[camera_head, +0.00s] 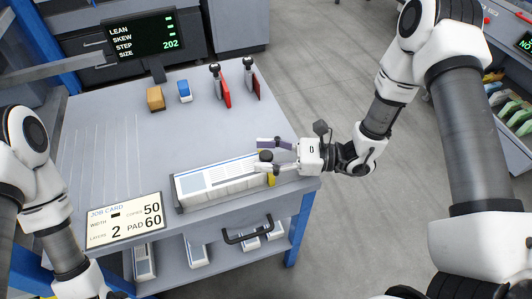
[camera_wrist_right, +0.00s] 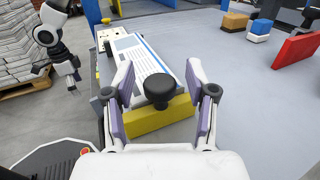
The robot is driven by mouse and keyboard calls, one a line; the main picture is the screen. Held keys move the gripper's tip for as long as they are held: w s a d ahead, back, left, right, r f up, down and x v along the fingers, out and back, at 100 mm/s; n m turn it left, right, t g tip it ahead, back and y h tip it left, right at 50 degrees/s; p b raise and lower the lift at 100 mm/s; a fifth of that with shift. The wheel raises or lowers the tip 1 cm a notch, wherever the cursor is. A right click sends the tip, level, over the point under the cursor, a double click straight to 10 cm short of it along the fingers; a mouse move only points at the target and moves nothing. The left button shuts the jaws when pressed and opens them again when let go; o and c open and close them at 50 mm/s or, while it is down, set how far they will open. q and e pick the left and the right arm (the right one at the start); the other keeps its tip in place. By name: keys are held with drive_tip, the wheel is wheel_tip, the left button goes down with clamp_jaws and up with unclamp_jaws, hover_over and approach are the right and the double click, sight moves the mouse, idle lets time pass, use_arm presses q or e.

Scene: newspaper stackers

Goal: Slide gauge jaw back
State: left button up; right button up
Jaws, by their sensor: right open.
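The gauge jaw is a yellow block with a black knob, at the right end of the newspaper stack; the yellow block (camera_wrist_right: 150,118) and the knob (camera_wrist_right: 159,90) show clearly in the right wrist view. In the head view the yellow (camera_head: 271,180) is partly hidden by my right gripper (camera_head: 267,154). My right gripper, also in the right wrist view (camera_wrist_right: 160,84), is open. Its lilac-padded fingers stand on either side of the knob with gaps. The newspaper stack (camera_head: 217,176) lies in a grey tray on the bench. My left gripper (camera_wrist_right: 73,88) is small in the right wrist view; its opening is unclear.
The bench top (camera_head: 150,130) is clear in the middle. An orange block (camera_head: 155,98), a blue block (camera_head: 184,91) and two red upright pieces (camera_head: 223,92) stand at the back. A job card (camera_head: 124,220) lies at the front left. The screen (camera_head: 144,36) stands behind.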

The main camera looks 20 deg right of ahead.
clamp_jaws()
drive_tip(key=d, duration=0.5)
drive_tip(key=shift+w, duration=0.1)
drive_tip(key=shift+d, duration=0.4)
drive_tip(key=shift+a, duration=0.1)
unclamp_jaws()
